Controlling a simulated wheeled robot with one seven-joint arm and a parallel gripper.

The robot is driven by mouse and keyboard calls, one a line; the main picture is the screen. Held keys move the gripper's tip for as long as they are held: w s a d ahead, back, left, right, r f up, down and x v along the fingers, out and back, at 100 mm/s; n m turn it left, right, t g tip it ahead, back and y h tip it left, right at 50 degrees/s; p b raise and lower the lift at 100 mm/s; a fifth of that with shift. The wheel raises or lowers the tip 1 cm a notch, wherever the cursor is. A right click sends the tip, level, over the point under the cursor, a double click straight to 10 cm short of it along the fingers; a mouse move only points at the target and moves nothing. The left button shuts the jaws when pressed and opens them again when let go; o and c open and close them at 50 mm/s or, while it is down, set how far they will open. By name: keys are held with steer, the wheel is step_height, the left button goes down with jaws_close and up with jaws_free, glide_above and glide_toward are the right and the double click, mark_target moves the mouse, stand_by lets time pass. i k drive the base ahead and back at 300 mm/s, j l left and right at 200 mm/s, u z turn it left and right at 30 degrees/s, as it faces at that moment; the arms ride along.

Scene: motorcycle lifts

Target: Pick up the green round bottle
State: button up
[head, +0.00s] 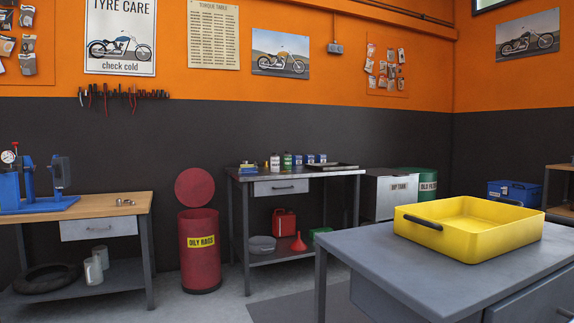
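In the head view a small green round bottle (287,161) stands upright on the dark metal workbench (335,172) against the far wall. A white bottle with a reddish label (275,161) stands just to its left. Small blue containers (310,159) stand to its right. The green bottle is far off and small in the picture. My gripper is not in view.
A grey table (400,252) with a yellow tray (466,252) fills the near right. A red oily-rags bin (199,250) with its round lid raised stands left of the far bench. A wooden-topped bench (100,207) is at left. Floor shows between them.

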mark_target(287, 157)
steer(key=i+j+u, duration=0.25)
steer(key=i+j, duration=0.3)
steer(key=i+j+u, duration=0.3)
steer(key=i+j, duration=0.35)
steer(key=i+j+u, duration=0.25)
steer(key=i+j, duration=0.2)
steer(key=i, duration=0.25)
steer(key=i+z, duration=0.35)
steer(key=i, duration=0.15)
steer(key=i+z, duration=0.4)
steer(key=i+j+z, duration=0.35)
steer(key=i, duration=0.2)
steer(key=i+l+z, duration=0.15)
steer(key=i+z, duration=0.8)
steer(key=i+l+u, duration=0.55)
steer(key=i, duration=0.15)
